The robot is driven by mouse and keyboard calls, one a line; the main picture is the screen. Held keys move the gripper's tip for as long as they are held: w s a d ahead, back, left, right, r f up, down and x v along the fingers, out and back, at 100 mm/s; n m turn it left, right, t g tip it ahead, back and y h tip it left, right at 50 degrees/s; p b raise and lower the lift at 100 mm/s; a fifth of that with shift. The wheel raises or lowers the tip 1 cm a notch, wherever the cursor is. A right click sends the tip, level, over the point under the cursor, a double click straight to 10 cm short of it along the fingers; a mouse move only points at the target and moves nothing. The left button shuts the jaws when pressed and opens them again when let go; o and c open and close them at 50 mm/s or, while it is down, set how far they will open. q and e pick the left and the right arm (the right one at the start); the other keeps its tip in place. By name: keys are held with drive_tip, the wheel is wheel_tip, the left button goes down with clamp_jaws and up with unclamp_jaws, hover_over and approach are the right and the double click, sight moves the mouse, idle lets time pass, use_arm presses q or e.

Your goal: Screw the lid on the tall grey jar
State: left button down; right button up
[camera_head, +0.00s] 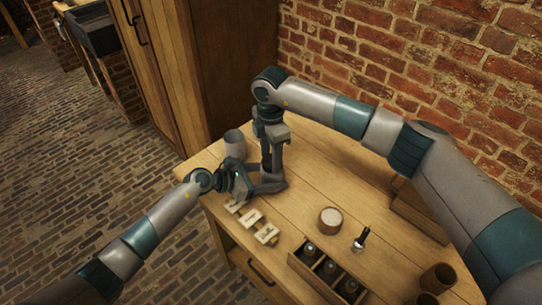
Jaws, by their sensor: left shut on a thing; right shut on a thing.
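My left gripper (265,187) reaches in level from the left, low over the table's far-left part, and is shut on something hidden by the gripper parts. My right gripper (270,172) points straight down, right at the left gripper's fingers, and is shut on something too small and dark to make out. A grey open-topped cylinder (235,142) stands just behind the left gripper, its lower part hidden; I cannot tell whether it is the tall grey jar. No lid can be clearly made out at the grippers.
Pale wooden pieces (266,234) lie near the table's front-left edge. A round pot with a whitish top (330,217), a black-topped tool (361,238) and a divided wooden crate (306,274) with dark jars stand to the right. Brown cups (438,277) are far right.

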drive_tip(key=m, duration=0.6)
drive_tip(key=shift+w, duration=0.15)
drive_tip(key=m, duration=0.3)
drive_tip(key=shift+a, duration=0.1)
drive_tip(key=shift+w+m, duration=0.1)
drive_tip(key=shift+m, duration=0.8)
drive_tip(key=o, duration=1)
drive_tip(key=shift+r, duration=2.25)
